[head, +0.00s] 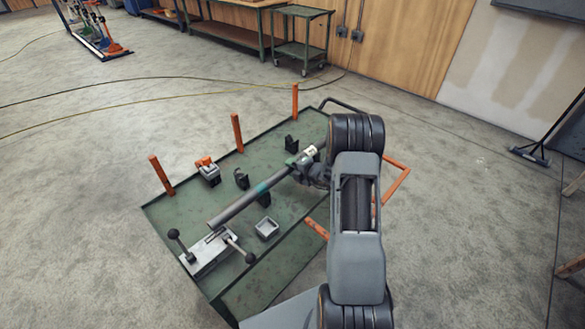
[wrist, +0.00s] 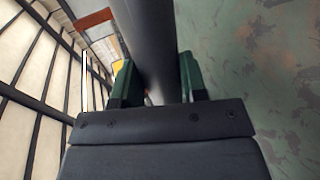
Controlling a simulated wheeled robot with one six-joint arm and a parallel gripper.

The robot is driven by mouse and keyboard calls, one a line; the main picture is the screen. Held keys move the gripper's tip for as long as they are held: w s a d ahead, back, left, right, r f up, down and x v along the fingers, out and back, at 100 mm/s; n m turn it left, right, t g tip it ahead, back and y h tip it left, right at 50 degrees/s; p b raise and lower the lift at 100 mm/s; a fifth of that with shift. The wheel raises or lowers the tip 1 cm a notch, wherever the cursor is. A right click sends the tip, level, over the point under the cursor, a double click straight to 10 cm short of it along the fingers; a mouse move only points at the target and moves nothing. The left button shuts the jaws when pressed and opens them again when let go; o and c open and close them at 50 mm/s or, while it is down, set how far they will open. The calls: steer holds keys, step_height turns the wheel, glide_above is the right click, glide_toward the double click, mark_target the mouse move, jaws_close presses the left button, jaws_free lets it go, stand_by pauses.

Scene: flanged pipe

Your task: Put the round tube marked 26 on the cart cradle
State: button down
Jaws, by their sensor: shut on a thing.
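A long dark grey round tube (head: 238,205) with a green band lies diagonally over the green cart (head: 180,215). Its far end carries a pale label; I cannot read a number on it. My gripper (head: 297,168) is shut around the tube near that far end. In the wrist view the tube (wrist: 150,45) runs between the green finger pads of my gripper (wrist: 155,80). Black cradle blocks (head: 242,181) stand on the cart top, one more toward the back (head: 291,143). I cannot tell whether the tube touches any block. My arm hides the cart's right part.
A clamp with black-knobbed levers (head: 208,252) sits at the cart's near left corner, close to the tube's near end. A small grey tray (head: 266,228) and a grey-orange tool (head: 208,171) lie on the cart. Orange posts (head: 237,133) line its left edge.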

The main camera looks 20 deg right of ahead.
steer(key=shift+f, duration=0.15)
steer(key=c, duration=0.9)
jaws_free()
steer(key=o, duration=0.3)
steer(key=shift+f, duration=0.15)
steer(key=v, duration=1.4)
steer(key=shift+w, duration=0.1)
